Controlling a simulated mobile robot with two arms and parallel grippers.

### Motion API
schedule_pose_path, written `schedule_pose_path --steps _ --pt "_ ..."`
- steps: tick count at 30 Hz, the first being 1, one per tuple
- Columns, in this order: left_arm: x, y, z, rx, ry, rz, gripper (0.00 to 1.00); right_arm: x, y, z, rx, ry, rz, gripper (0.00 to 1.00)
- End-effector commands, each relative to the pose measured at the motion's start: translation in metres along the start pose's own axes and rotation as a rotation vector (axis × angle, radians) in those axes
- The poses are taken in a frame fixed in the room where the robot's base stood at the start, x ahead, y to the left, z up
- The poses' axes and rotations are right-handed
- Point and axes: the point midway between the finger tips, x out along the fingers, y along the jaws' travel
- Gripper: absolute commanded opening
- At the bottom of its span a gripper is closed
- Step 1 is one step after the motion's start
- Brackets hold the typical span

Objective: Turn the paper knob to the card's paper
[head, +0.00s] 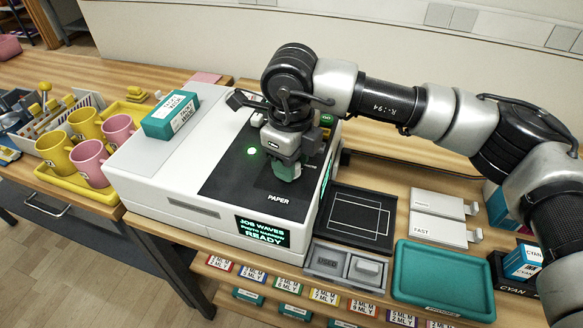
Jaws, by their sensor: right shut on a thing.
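The printer (160,170) is a white box with a dark top panel, standing on the wooden bench. The word PAPER is printed at the front of that panel. My right gripper (287,172) points down over the panel just behind this word and is shut on the paper knob, which it mostly hides. A small screen (262,231) on the printer's front shows JOB WAVES and READY, with a middle line too small to read surely. A green light (252,151) glows left of the gripper. My left gripper is not in view.
A teal box (170,115) lies on the printer's top left. Yellow and pink mugs (90,163) stand on a yellow tray at left. Right of the printer are a black framed plate (355,217), a grey USED tray (345,267), a teal tray (443,279) and white cards (438,230).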

Motion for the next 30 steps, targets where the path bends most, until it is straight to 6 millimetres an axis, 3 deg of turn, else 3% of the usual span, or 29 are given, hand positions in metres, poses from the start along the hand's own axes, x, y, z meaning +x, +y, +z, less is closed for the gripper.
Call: schedule_pose_path --steps 9,25,26,30 --pt "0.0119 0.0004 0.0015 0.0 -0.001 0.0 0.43 0.0 -0.0001 0.0003 0.113 -0.001 -0.001 0.14" --pt "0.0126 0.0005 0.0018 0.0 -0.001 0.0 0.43 -0.0012 -0.0003 0.0004 0.135 -0.002 -0.001 0.14" --pt "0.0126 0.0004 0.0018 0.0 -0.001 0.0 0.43 -0.0012 -0.0003 0.0004 0.135 -0.002 -0.001 0.42" --pt "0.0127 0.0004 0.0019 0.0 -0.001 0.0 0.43 -0.0009 -0.0002 0.0003 0.134 -0.001 -0.001 0.63"
